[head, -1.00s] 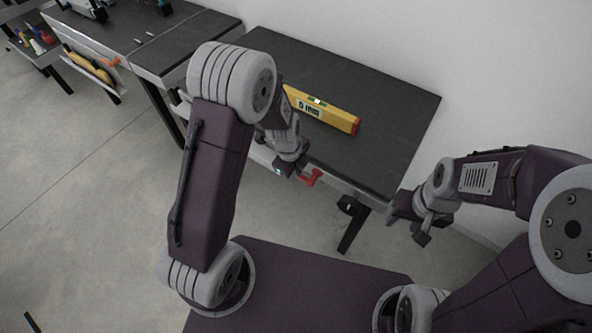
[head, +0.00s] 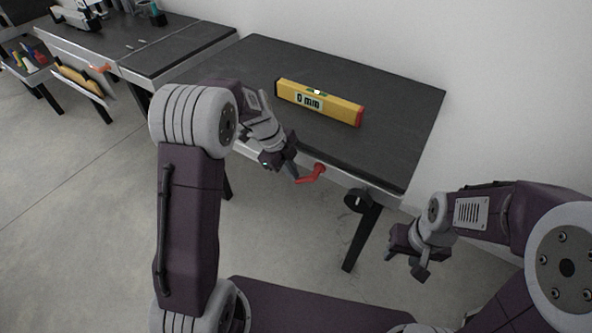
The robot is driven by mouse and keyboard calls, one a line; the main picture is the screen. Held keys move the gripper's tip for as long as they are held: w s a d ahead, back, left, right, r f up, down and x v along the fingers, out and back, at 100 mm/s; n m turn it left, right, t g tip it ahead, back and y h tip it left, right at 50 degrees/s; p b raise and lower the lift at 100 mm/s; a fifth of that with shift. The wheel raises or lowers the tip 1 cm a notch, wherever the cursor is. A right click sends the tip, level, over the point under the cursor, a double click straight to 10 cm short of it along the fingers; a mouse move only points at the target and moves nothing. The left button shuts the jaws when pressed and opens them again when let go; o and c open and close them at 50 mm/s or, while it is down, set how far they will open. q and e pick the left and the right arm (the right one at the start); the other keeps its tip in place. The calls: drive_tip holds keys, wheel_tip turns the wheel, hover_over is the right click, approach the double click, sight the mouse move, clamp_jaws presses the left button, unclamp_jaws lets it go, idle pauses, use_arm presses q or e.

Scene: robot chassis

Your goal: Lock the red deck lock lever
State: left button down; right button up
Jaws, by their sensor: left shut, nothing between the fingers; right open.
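The red deck lock lever (head: 312,173) sits on the front edge of the nearer dark-topped bench (head: 392,118). It sticks out from the light edge rail, its handle pointing to the left and a little down. My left gripper (head: 293,172) is shut with nothing in it. Its tip is just left of the lever, at or very near the handle's end; I cannot tell if they touch. My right gripper (head: 404,262) is open and empty, in front of the bench and below its right front corner.
A yellow spirit level (head: 335,107) lies on the bench top. A black round knob (head: 357,200) is on the bench front, right of the lever. Another bench (head: 190,48) with an orange-red lever (head: 100,69) stands at the left. The floor in front is clear.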

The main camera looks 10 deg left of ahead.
sight(297, 183)
use_arm(q)
drive_tip(key=shift+s+b+x, duration=0.25)
drive_tip(key=shift+b+x, duration=0.8)
drive_tip(key=shift+b, duration=0.2)
drive_tip(key=shift+s+b+x, duration=0.25)
drive_tip(key=shift+b+x, duration=0.85)
drive_tip(key=shift+b, duration=0.1)
drive_tip(key=shift+d, duration=0.25)
drive_tip(key=shift+s+d+f+h+b, duration=0.1)
drive_tip(key=shift+d+f+h+b, duration=0.1)
drive_tip(key=shift+h+b, duration=0.45)
drive_tip(key=shift+r, duration=0.15)
drive_tip(key=p+v, duration=0.3)
drive_tip(key=v, duration=0.5)
drive_tip(key=shift+a+r+p, duration=0.25)
drive_tip(key=shift+r+p, duration=0.05)
drive_tip(key=shift+r, duration=0.05)
